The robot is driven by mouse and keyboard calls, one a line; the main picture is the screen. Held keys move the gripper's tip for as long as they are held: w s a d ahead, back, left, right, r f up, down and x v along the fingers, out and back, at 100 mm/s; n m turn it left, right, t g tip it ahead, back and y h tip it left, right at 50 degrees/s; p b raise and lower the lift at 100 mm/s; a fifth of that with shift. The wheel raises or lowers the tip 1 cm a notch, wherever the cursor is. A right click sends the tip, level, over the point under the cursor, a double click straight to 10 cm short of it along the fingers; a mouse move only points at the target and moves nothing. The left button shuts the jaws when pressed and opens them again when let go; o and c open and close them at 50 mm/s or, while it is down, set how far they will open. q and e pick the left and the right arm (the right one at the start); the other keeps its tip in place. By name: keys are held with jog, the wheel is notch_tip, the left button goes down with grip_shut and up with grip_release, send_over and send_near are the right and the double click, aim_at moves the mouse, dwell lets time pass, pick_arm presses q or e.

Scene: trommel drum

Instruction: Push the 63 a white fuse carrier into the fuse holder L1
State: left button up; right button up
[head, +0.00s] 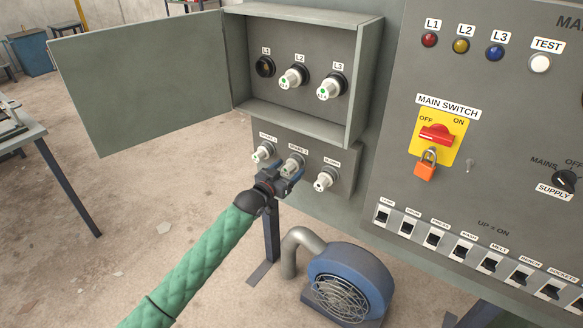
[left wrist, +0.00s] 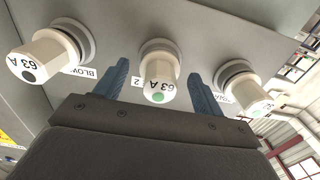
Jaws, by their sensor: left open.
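The fuse holder L1 (head: 265,67) is an empty dark socket at the left of the open fuse box. White fuse carriers with green dots sit in L2 (head: 293,77) and L3 (head: 332,86). Below, a SPARE 1 carrier (head: 263,151), a SPARE 2 carrier (head: 293,162) and a BLOWN carrier (head: 326,179) sit in a row. My left gripper (head: 286,172) is open at the SPARE 2 carrier. In the left wrist view its fingers stand either side of this white 63 A carrier with a green dot (left wrist: 158,80); contact cannot be told. My right gripper is not in view.
The box door (head: 140,80) hangs open to the left. A main panel (head: 480,60) with a padlocked red switch (head: 437,133) stands right. A blue blower (head: 348,280) is on the floor below. In the left wrist view, the BLOWN carrier (left wrist: 40,58) has a black dot.

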aim_at(286, 172)
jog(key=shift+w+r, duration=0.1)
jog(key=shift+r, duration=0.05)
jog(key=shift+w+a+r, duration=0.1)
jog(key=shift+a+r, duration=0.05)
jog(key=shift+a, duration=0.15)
